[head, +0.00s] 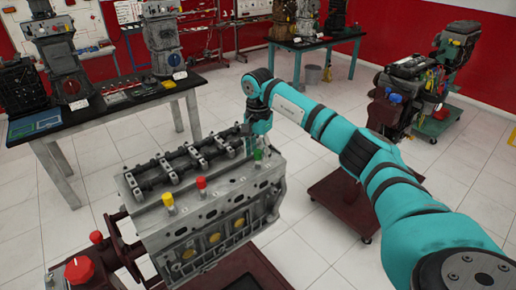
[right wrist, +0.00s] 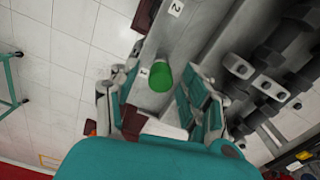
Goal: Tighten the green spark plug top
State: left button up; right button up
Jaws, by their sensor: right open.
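The green spark plug top (head: 257,155) stands on the far right end of the grey engine block (head: 225,190). A red top (head: 201,183) and a yellow top (head: 168,200) stand on the same side of the block. My right gripper (head: 262,148) is at the green top, pointing down from above. In the right wrist view, the green top (right wrist: 161,78) shows between the open fingers of the gripper (right wrist: 155,95), with a visible gap to the finger at right. Whether any finger touches it, I cannot tell. My left gripper is not in view.
The block sits on a dark red stand with a red knob (head: 79,270). A black-topped bench (head: 110,105) with engine parts stands at left. Another engine (head: 402,90) on a trolley stands at right. Tiled floor (head: 300,250) is free around the stand.

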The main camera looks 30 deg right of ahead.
jog(key=shift+f, duration=0.1)
jog(key=c, duration=0.4)
grip_shut()
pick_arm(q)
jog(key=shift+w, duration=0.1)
